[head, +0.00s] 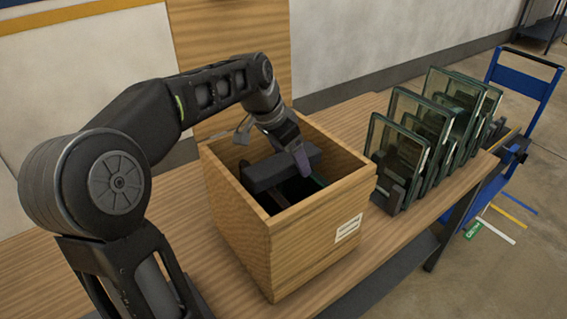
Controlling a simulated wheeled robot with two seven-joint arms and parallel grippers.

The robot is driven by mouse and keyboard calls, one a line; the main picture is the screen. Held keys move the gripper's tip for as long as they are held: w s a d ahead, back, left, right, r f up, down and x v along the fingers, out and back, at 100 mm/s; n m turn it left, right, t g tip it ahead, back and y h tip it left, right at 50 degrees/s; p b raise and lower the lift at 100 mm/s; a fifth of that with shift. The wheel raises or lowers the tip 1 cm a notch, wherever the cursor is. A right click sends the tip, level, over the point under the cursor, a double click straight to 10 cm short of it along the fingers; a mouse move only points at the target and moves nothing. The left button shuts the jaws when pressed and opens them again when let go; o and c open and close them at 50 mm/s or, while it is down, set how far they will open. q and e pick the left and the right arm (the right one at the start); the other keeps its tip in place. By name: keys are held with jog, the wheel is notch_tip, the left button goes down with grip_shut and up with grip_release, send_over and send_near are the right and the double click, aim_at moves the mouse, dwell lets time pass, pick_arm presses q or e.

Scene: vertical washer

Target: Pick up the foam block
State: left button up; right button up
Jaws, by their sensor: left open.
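A dark grey block (268,176), which looks like the foam block, lies across the upper inside of an open wooden box (318,218). My left gripper (273,153) reaches down over the box from behind and is open. One finger is in front of the block's right part, and what looks like the other shows near the box's back left rim. I cannot tell whether the fingers touch the block. The lower inside of the box is dark, and a greenish edge shows beside the block. My right gripper is not in view.
The box stands on a wooden table (408,231). Several glass panels (400,165) stand upright in a rack to its right. A blue cart (524,85) is beyond the table's right end. A wooden panel (230,60) rises behind the box.

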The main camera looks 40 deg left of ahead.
aim_at(290, 156)
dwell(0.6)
pick_arm(q)
jog(key=c, duration=1.4)
jog(key=shift+r, duration=0.1)
notch_tip(290, 156, up, 10)
jog(key=shift+f, duration=0.15)
